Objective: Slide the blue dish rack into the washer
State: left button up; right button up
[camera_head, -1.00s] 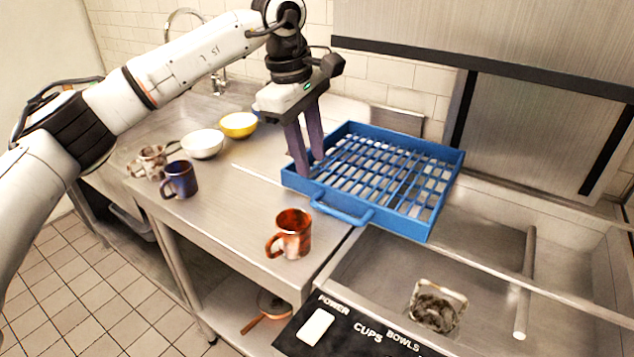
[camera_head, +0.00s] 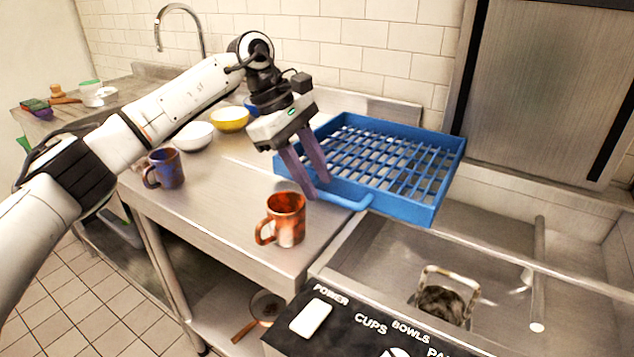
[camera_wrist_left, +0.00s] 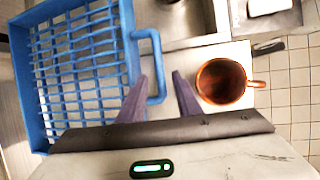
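The blue dish rack (camera_head: 436,205) is empty and lies partly on the steel counter and partly over the near left edge of the washer (camera_head: 390,260). Its front handle (camera_head: 345,201) points toward the counter's front edge. My left gripper (camera_head: 314,188) is open, pointing down at the left end of that handle. In the left wrist view the handle (camera_wrist_left: 158,70) reaches between the two spread fingers (camera_wrist_left: 162,82); I cannot tell whether they touch it. The rack's grid also shows there (camera_wrist_left: 75,65). The washer's hood (camera_head: 550,90) is up. My right gripper is out of view.
An orange-brown mug (camera_head: 286,220) stands close in front of the handle, right of the fingers in the wrist view (camera_wrist_left: 222,80). A blue mug (camera_head: 166,168), white bowl (camera_head: 193,136) and yellow bowl (camera_head: 229,119) stand farther left. A control panel (camera_head: 345,325) fronts the washer.

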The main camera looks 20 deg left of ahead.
pick_arm(q)
jog(key=shift+d+f, duration=0.3)
jog(key=shift+f, duration=0.35)
grip_shut()
